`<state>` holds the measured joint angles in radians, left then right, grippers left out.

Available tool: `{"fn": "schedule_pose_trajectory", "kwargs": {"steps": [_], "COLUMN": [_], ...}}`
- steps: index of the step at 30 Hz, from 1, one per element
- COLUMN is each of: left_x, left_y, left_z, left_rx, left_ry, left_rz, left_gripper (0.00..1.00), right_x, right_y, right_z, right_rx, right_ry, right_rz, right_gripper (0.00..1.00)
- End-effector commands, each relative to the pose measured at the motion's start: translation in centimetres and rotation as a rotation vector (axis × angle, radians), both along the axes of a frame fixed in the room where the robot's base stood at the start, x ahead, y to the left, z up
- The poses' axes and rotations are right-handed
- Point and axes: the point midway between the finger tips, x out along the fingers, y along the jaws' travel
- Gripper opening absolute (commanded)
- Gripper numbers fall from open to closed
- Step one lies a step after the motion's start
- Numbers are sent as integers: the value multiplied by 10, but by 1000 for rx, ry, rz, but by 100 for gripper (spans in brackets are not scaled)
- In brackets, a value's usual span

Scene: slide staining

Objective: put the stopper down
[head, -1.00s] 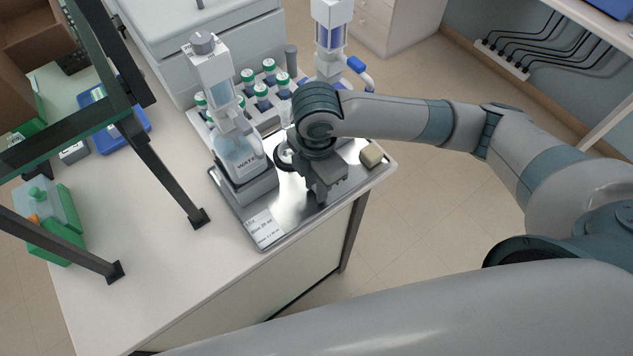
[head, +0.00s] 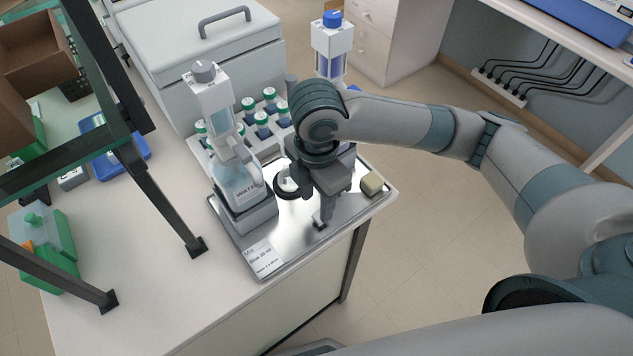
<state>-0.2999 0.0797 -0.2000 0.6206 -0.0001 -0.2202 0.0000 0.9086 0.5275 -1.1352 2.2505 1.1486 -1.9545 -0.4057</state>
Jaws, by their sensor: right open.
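My right gripper (head: 320,223) points down over the steel tray (head: 290,250) at the table's front right corner. Its jaws are open; one dark fingertip shows low over the tray, and the space between the fingers is mostly hidden. I cannot pick out the stopper for certain. My left gripper is not in view.
A dispenser marked water (head: 240,190) stands on the tray's left side. Behind are several green-capped bottles (head: 262,118) in a rack and a blue-capped dispenser (head: 331,45). A black shelf frame (head: 150,170) stands at the left. The table's front middle is clear.

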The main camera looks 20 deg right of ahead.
Motion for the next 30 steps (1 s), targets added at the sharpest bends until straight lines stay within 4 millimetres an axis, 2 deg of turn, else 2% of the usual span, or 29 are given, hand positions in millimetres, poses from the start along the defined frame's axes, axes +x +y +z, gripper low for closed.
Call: {"fn": "schedule_pose_trajectory", "kwargs": {"steps": [6, 12, 30], "left_x": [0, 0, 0], "left_y": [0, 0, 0], "left_z": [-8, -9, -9], "left_rx": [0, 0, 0], "left_ry": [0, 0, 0], "left_rz": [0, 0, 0], "left_gripper": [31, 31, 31], "right_x": [1, 1, 0], "right_y": [1, 0, 0], "right_z": [40, 58, 64], "right_rx": [2, 0, 0], "right_ry": [-5, -2, 0], "right_rz": [2, 1, 0], "right_gripper": [41, 41, 41]}}
